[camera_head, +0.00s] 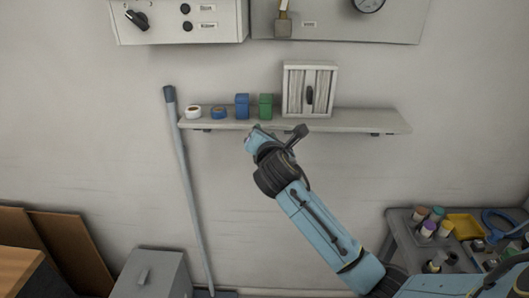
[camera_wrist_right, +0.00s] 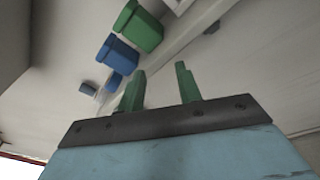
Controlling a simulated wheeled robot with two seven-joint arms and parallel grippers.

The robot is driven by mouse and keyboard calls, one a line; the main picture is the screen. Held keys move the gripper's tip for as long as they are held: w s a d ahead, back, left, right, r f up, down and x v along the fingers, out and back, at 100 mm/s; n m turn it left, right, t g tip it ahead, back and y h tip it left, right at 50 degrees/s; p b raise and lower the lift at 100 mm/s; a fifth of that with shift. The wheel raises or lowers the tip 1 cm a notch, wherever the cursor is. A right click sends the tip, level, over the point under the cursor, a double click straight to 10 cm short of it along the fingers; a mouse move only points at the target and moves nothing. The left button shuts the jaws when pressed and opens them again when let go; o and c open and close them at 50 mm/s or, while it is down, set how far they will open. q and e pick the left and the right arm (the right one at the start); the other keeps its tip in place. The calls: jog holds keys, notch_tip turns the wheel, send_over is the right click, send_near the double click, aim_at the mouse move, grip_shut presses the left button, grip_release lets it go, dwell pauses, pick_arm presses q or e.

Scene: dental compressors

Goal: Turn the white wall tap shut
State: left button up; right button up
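I cannot clearly make out a white wall tap in either view. A small tan and white fitting (camera_head: 283,22) hangs on the grey wall panel at the top of the head view, cut off by the frame edge; I cannot tell whether it is the tap. My right gripper (camera_head: 252,136) is in front of the shelf, below that panel and apart from the fitting. In the right wrist view, its two green fingers (camera_wrist_right: 160,88) stand apart with nothing between them. My left gripper is not in view.
The wall shelf (camera_head: 365,122) holds a white cabinet (camera_head: 323,72), a green box (camera_head: 265,106), a blue box (camera_head: 242,106) and tape rolls. A control box with a black knob (camera_head: 137,19) is at top left. A pole (camera_head: 187,190) leans on the wall. A cluttered cart (camera_head: 400,232) stands right.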

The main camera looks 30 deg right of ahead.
jog(key=shift+m+g+y, duration=0.3)
jog(key=shift+m, duration=0.1)
notch_tip(320, 180, down, 5)
jog(key=shift+a+r, duration=0.1)
jog(key=shift+r, duration=0.05)
